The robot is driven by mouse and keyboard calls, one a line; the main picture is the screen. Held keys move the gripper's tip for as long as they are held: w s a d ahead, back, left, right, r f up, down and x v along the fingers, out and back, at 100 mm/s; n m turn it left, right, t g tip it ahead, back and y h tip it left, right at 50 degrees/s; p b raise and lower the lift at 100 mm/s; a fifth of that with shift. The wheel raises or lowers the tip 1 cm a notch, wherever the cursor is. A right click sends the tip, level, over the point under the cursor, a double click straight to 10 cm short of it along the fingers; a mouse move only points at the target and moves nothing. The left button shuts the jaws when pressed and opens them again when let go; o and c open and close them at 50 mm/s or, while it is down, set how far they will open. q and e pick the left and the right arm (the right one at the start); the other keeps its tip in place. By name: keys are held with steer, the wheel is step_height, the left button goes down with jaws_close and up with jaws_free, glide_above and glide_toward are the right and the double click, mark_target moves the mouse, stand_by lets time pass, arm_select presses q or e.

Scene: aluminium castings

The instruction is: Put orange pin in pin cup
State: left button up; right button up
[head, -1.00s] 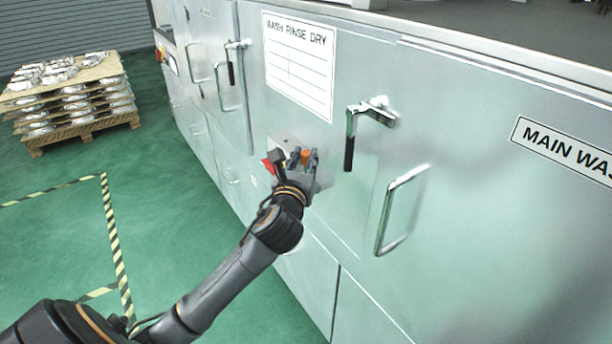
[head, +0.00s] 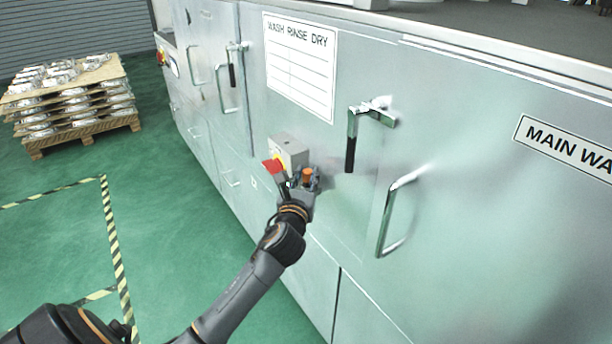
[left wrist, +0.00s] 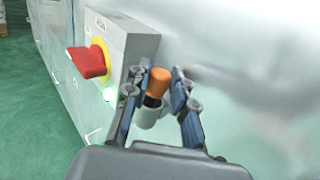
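The orange pin (left wrist: 159,82) has an orange head and a dark lower part. A pale grey cylinder, seemingly the pin cup (left wrist: 147,117), shows just below the pin in the left wrist view. I cannot tell whether the pin's lower end is inside it. In the head view the orange pin (head: 308,174) shows at my left gripper (head: 302,182), just below the switch box; the cup cannot be made out there. My right gripper is not in view.
A grey switch box (head: 290,149) with a red knob (head: 272,166) on yellow is mounted on the metal cabinet, close to the left of my gripper. Door handles (head: 398,214) stick out at right. A pallet of castings (head: 70,108) stands far left on the green floor.

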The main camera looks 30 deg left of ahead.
arm_select(q)
steer(key=o, duration=0.3)
steer(key=shift+r, duration=0.1)
steer(key=b+v, duration=0.1)
steer(key=v, duration=1.1)
step_height(320, 180, down, 20)
steer(key=w+d+n+g+h, duration=0.1)
steer(key=n+g+h, duration=0.1)
steer(key=n+g, duration=0.25)
steer(key=s+d+f+n+g+h, duration=0.15)
steer(key=s+f+n, duration=0.3)
steer(key=f, duration=0.75)
steer(key=s+d+f+n+g+h, duration=0.15)
steer(key=s+f+n, duration=0.3)
steer(key=f, duration=0.65)
steer(key=s+d+f+n+g, duration=0.1)
steer(key=s+f+n, duration=0.4)
steer(key=s, duration=0.6)
steer(key=s+d+f+n+g+h, duration=0.1)
steer(key=s+f+n+g, duration=0.3)
steer(key=s+f, duration=0.5)
steer(key=s+d+f+n+g, duration=0.3)
steer(key=s+f+n, duration=0.3)
steer(key=s, duration=0.7)
steer(key=shift+s+d+f+n+h, duration=0.1)
steer(key=shift+s+f+n+h, duration=0.1)
steer(key=shift+f, duration=0.15)
steer(key=shift+s+d+f+n+h, duration=0.1)
steer(key=shift+f+n+h, duration=0.1)
steer(key=shift+f, duration=0.15)
